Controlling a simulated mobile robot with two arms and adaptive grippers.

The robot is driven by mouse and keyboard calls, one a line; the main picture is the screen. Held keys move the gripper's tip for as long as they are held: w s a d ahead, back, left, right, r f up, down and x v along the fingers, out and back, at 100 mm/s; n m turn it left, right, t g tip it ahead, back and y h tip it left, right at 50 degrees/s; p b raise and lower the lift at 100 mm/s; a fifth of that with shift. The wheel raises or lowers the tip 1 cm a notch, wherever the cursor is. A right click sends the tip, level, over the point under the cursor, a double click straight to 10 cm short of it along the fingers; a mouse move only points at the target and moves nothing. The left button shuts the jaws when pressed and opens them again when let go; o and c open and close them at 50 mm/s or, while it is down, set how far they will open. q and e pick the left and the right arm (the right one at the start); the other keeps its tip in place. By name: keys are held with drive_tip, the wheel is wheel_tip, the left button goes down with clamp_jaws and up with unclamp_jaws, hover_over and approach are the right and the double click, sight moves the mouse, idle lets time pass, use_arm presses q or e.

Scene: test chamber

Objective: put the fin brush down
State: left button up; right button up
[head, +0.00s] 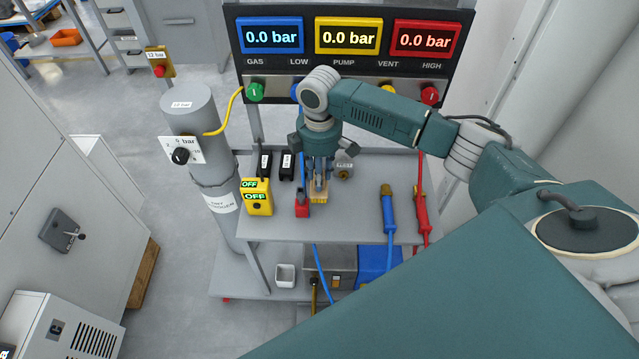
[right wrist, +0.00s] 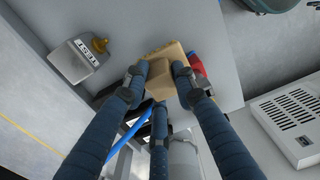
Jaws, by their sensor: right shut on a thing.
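The fin brush (head: 319,198) shows as a small tan block below my right gripper (head: 319,178) in the head view. In the right wrist view the brush (right wrist: 162,72) is a wood-coloured block between the blue fingers of the right gripper (right wrist: 160,74), which is shut on it. The brush is over the grey cart top (head: 345,223); I cannot tell whether it touches the surface. The fingers hide part of it. My left gripper is not in view.
A red object (head: 302,205) is close on the brush's left, and a yellow OFF box (head: 257,197) stands farther left. A grey TEST block (right wrist: 76,60) is near. Bare cart top lies between.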

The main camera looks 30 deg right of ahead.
wheel_tip(320, 180, down, 4)
drive_tip(key=shift+f, duration=0.2)
drive_tip(key=o, duration=0.7)
drive_tip(key=shift+s, duration=0.1)
drive_tip(key=o, duration=0.4)
wheel_tip(320, 180, up, 12)
drive_tip(key=shift+r+b, duration=0.1)
drive_tip(key=shift+b, duration=0.3)
